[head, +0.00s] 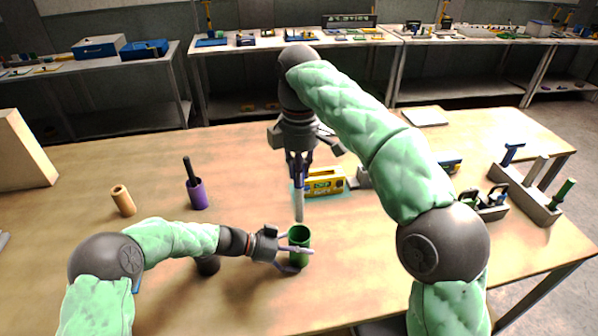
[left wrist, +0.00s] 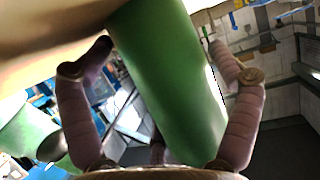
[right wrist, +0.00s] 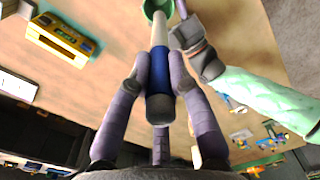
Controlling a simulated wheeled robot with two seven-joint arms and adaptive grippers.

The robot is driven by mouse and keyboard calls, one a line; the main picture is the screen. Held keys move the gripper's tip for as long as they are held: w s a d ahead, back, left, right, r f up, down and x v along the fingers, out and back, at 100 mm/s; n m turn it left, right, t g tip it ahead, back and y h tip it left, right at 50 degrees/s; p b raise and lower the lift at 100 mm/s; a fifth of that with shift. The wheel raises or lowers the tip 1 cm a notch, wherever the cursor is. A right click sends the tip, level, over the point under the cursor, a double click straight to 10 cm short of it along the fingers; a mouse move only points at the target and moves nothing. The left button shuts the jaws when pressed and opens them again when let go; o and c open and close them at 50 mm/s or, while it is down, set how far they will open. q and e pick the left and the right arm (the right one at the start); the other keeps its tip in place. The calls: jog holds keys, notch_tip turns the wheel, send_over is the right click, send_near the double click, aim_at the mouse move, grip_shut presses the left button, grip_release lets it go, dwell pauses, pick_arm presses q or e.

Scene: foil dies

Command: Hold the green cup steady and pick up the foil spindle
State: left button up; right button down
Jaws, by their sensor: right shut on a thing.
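The green cup (head: 300,260) stands upright on the table in front of me. My left gripper (head: 296,258) has its fingers on either side of it. In the left wrist view the cup (left wrist: 170,80) lies between spread fingers, with a gap showing on at least one side. My right gripper (head: 299,165) points down above the cup, shut on the foil spindle (head: 299,203). In the right wrist view the spindle (right wrist: 159,70) has a blue band, a grey end and a pale rod. The rod's far end is at the cup's mouth; I cannot tell whether it is inside.
A yellow box (head: 325,183) lies just behind the cup. A grey rack (head: 537,204) with upright tools is at the right.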

dwell(0.3)
pick_arm(q)
jog(key=shift+a+r, duration=0.15)
jog(key=shift+a, duration=0.1)
jog(key=v, duration=0.6)
jog(key=shift+a, duration=0.25)
jog(key=shift+a+r, duration=0.15)
jog(key=shift+a, duration=0.05)
jog(key=shift+s, duration=0.1)
